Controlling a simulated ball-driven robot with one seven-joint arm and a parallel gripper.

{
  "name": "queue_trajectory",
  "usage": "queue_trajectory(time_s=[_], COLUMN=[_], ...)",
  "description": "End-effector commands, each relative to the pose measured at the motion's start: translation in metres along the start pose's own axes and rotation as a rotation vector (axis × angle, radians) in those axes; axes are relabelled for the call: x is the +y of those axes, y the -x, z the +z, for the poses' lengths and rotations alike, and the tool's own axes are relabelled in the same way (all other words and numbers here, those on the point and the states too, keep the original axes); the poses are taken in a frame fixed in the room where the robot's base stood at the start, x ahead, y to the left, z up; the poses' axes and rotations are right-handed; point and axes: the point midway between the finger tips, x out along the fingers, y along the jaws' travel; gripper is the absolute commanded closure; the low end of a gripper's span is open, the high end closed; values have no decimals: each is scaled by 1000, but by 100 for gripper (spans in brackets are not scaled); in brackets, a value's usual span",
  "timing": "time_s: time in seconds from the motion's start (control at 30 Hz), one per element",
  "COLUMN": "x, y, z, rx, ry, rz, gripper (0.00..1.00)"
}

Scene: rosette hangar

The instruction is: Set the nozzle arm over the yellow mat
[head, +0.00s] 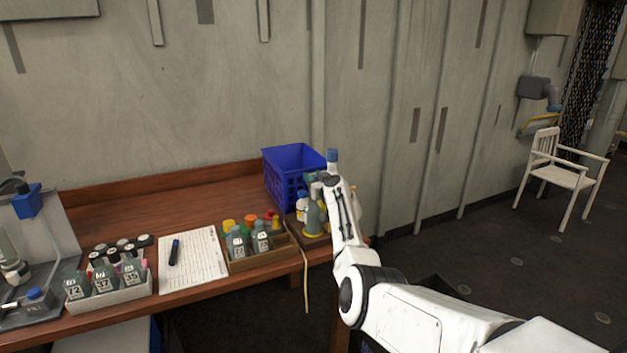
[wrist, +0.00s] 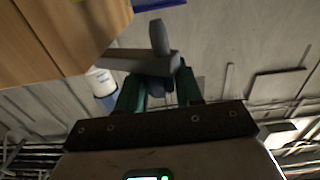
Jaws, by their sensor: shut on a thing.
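My gripper (wrist: 158,88) has its green fingers shut on a grey bar with an upright tab, which I take to be the nozzle arm (wrist: 142,62). In the head view my gripper (head: 316,179) is at the right end of the desk, in front of the blue crate, and my own arm partly hides what it holds. In the head view, a grey-green cone with a yellow rim (head: 314,220) stands below my gripper; the mat is not clear there.
The wooden desk (head: 190,196) holds a blue crate (head: 292,165), a wooden tray (head: 258,261) of bottles, a paper sheet (head: 196,262) with a pen, and a pale box (head: 112,298) of bottles. A white chair (head: 562,176) stands far right. A cord hangs off the desk's front edge.

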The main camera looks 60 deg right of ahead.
Motion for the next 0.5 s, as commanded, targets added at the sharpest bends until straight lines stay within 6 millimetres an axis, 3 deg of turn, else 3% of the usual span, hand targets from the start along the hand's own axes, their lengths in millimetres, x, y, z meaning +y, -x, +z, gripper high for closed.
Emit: queue_trajectory(time_s=[0.2,0.23,0.4,0.5], x=[0,0,0,0], y=[0,0,0,0], z=[-2,-2,-2,-1], rx=[3,3,2,1], ry=[2,2,2,1], rz=[0,0,0,1], gripper=[100,63,47,45])
